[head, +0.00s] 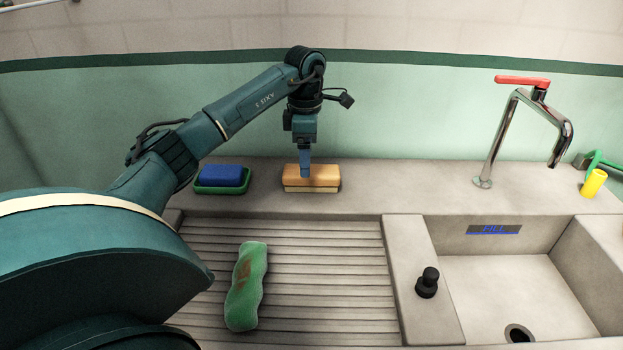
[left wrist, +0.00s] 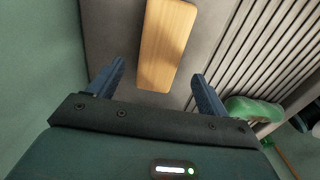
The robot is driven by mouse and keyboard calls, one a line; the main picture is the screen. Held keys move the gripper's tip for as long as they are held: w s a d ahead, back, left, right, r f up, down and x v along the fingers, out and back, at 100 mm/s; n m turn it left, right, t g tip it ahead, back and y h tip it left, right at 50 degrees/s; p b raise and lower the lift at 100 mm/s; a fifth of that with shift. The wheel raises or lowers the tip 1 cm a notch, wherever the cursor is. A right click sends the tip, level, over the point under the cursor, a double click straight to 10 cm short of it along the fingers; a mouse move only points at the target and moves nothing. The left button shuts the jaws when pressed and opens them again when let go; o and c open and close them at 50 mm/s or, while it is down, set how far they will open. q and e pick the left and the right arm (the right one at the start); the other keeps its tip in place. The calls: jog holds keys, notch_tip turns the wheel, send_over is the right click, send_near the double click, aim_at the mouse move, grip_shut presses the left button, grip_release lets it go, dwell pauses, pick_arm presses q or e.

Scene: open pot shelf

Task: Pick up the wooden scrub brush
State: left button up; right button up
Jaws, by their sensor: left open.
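The wooden scrub brush (head: 312,179) lies on the stone ledge behind the ribbed drainboard, wooden back up and pale bristles below. My left gripper (head: 305,172) hangs above it, pointing down, and hides a small part of its back edge in the head view. In the left wrist view the brush (left wrist: 166,42) extends between and beyond the two spread blue fingers of my left gripper (left wrist: 160,82). The jaws are open and empty. Whether the fingertips reach down to the brush's height I cannot tell. My right gripper is in neither view.
A blue sponge (head: 221,176) in a green tray sits left of the brush. A green cloth-like item (head: 246,287) lies on the drainboard (head: 330,290). The chrome faucet (head: 492,140), sink (head: 510,295) and yellow cup (head: 593,183) stand to the right. The wall is close behind the ledge.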

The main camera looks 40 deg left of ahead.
aim_at(311, 178)
pick_arm(q)
jog(key=shift+w+d+f, duration=0.15)
jog(key=shift+f, duration=1.2)
jog(key=shift+w+d+f, duration=0.15)
jog(key=shift+f, duration=1.2)
jog(key=shift+c, duration=0.4)
jog(key=c, duration=1)
